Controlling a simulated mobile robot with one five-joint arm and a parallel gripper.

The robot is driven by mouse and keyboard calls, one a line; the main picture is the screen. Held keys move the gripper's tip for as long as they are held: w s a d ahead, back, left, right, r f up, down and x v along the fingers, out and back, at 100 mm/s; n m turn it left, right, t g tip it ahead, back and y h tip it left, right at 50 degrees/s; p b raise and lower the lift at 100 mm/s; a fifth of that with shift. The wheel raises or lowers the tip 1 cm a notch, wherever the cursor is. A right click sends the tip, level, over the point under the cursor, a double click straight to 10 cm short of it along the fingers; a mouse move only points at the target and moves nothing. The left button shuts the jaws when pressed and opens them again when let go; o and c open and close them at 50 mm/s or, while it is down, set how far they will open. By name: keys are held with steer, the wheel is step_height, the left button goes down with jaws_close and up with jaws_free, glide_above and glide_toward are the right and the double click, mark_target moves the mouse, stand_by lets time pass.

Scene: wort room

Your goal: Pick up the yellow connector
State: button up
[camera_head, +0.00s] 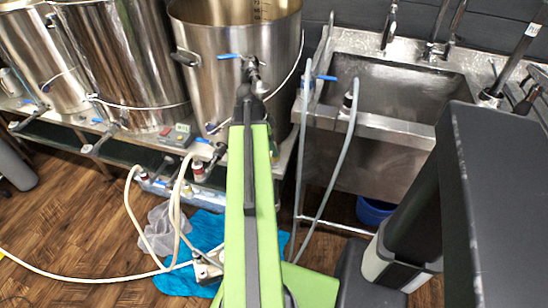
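I cannot make out a yellow connector for certain. A tiny yellow patch (2,254) shows on the floor at the far left edge, too small to identify. My green and black arm stretches up the middle of the view. My gripper (249,88) is at its far end, dark and small, in front of the right kettle's valve. I cannot tell whether it is open or shut, and I see nothing clearly held in it. My arm hides part of the floor and shelf behind it.
Steel kettles (232,110) stand along the bench on the left. A steel sink (395,95) with grey hoses is at the right. A white hose (75,279), a blue cloth (207,230) and a blue bucket (374,211) are on the floor. Wooden floor at left is mostly open.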

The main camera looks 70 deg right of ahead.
steer(key=b+x, duration=0.4)
steer(key=x, duration=0.1)
steer(key=shift+f+b, duration=0.1)
steer(key=shift+b, duration=0.2)
jaws_close()
